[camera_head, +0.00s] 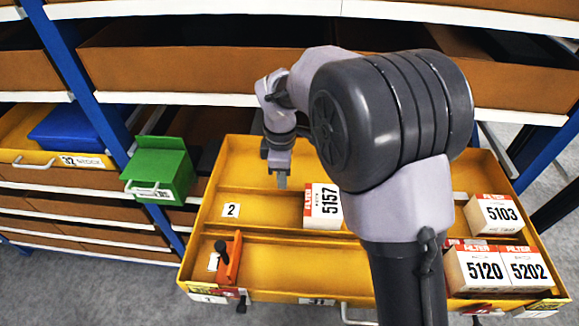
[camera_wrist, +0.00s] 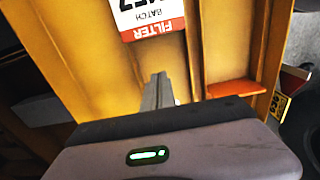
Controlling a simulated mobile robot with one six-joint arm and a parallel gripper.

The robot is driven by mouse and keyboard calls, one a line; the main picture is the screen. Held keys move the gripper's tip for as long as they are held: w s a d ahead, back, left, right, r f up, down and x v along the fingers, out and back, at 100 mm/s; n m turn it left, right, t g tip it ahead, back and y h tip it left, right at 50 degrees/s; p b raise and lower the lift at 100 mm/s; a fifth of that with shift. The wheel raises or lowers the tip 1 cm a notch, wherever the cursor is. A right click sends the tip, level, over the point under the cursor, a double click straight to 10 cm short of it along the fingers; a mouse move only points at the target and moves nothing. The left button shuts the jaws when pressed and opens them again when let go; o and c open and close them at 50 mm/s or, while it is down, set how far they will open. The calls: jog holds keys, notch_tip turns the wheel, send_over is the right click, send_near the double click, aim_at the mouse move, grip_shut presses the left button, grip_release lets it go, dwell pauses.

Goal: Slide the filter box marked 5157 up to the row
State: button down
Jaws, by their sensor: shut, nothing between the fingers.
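The filter box marked 5157 (camera_head: 322,207) stands in the middle lane of the yellow drawer (camera_head: 262,208), label up, partly hidden on its right by my arm. In the wrist view the same box (camera_wrist: 150,18) is at the top, its label upside down. My gripper (camera_head: 281,182) is shut and empty, low in the drawer just left of the box. In the wrist view its fingertips (camera_wrist: 158,78) point towards the box with a small gap. Boxes 5120 (camera_head: 476,270) and 5202 (camera_head: 526,267) stand side by side at the front right. Box 5103 (camera_head: 497,214) stands behind them.
Low dividers split the drawer into lanes. A plate marked 2 (camera_head: 231,210) is at left; an orange clamp-like part (camera_head: 229,262) sits at the front left. A green bin (camera_head: 160,170) hangs left of the drawer. My arm hides the drawer's middle right.

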notch_tip(320, 180, down, 9)
jog(key=shift+s+d+f+b, duration=0.1)
jog(key=shift+d+f+b, duration=0.1)
jog(key=shift+b, duration=1)
jog(key=d, duration=0.3)
jog(key=shift+d+r, duration=0.15)
jog(key=shift+d, duration=0.25)
jog(key=d+p, duration=0.2)
jog(key=d, duration=1)
jog(key=s+d+p, duration=0.1)
jog(key=d+p, duration=0.2)
jog(key=d, duration=1)
jog(key=d+p, duration=0.2)
jog(key=d, duration=1.1)
jog(key=shift+s, duration=0.25)
